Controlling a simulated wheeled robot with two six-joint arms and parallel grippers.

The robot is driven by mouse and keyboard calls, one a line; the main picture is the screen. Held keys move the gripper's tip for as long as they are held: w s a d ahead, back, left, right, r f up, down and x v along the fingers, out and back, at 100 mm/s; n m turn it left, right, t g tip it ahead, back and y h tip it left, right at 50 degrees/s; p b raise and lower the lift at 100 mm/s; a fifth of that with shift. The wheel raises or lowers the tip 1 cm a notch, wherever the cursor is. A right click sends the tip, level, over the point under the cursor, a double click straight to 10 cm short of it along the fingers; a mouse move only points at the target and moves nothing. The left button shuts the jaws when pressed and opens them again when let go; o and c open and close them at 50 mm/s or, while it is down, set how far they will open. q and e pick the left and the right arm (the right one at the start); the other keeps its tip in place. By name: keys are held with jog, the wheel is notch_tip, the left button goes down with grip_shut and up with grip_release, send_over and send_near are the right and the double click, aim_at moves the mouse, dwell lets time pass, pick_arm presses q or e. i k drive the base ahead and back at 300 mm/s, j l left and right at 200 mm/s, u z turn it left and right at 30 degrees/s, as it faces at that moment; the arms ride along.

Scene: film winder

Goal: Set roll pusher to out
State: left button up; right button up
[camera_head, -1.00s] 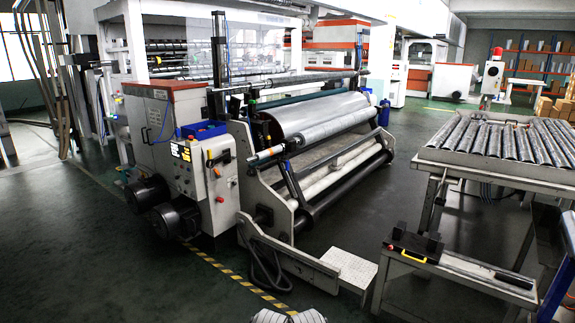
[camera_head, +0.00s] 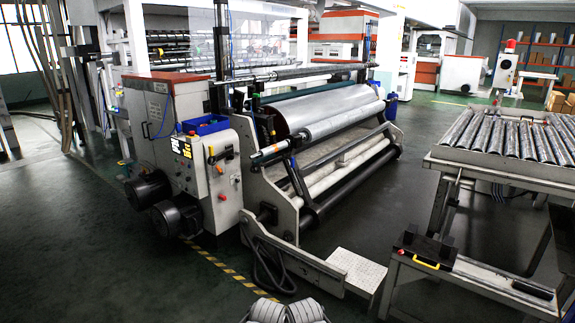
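The film winder (camera_head: 255,190) stands left of centre, with a large silver film roll (camera_head: 325,112) across its frame. Its control panel (camera_head: 197,165) faces me on the near left end, with small yellow labels and several switches too small to read. A dark slanted bar (camera_head: 299,182) stands in front of the roll; I cannot tell whether it is the roll pusher, or its position. Neither gripper can be made out. Two pale rounded parts at the bottom centre edge seem to be mine.
A roller table (camera_head: 490,165) stands at the right, with a low bench (camera_head: 465,282) in front. A white step plate (camera_head: 356,268) sticks out from the winder. Two dark motors (camera_head: 165,205) protrude at its left. The floor at the front left is clear.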

aim_at(286, 151)
jog(key=i, duration=2.6)
jog(key=i+j+z, duration=0.1)
jog(key=i, duration=1.25)
